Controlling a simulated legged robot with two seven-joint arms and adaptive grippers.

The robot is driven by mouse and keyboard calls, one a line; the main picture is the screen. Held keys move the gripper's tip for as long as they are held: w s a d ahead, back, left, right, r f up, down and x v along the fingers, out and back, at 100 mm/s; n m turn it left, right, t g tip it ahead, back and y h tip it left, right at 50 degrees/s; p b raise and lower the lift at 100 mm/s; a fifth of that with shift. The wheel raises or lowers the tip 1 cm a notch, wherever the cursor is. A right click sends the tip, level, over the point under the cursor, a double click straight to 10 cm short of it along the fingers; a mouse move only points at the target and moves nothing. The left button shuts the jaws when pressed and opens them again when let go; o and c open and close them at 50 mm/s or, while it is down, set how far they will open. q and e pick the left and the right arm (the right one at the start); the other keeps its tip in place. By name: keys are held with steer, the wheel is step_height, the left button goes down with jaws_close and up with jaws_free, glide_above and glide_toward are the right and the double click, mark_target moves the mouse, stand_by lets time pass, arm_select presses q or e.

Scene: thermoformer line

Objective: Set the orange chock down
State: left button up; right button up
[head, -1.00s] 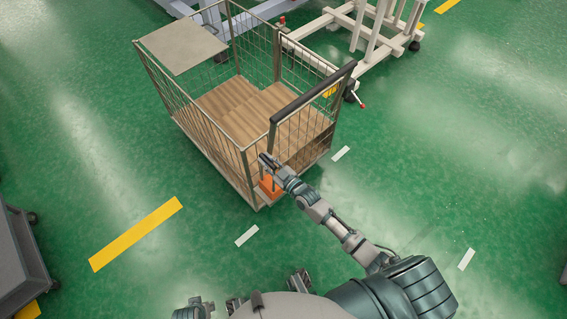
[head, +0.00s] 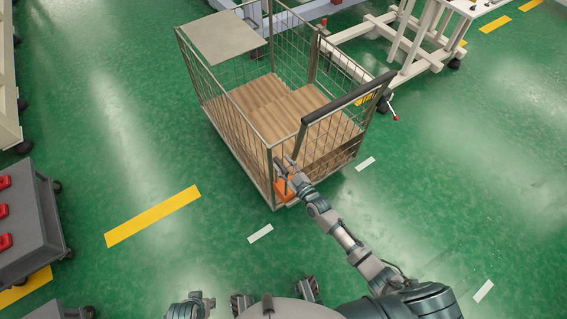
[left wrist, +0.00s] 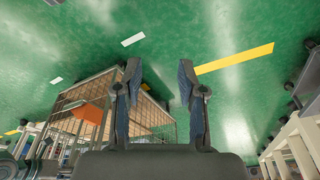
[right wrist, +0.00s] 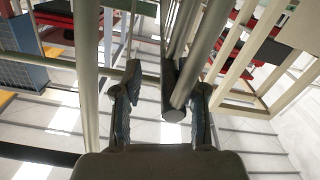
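The orange chock (head: 285,189) is at the near corner of the wire-sided cart (head: 272,178), low down just below my right gripper. It also shows as an orange block in the left wrist view (left wrist: 86,114). My right gripper (head: 284,164) is beside the cart's corner post, with its fingers spread. In the right wrist view its fingers (right wrist: 163,90) are apart, with grey tubes and a dark tube end beyond them, and no chock shows between them. My left gripper (head: 205,302) is low in the head view; in the left wrist view its fingers (left wrist: 158,80) are open and empty.
The cart holds brown ribbed boards (head: 270,108) and has a black push handle (head: 350,97). A pale wheeled frame (head: 400,50) stands behind it. A grey cabinet with red parts (head: 30,225) is at left. Green floor is open at right.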

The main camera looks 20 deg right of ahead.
steer(key=shift+d+r, duration=0.1)
steer(key=shift+r, duration=0.05)
arm_select(q)
steer(key=p+x, duration=0.2)
steer(key=x, duration=0.4)
steer(key=shift+d, duration=0.2)
arm_select(e)
steer(key=v, duration=1.2)
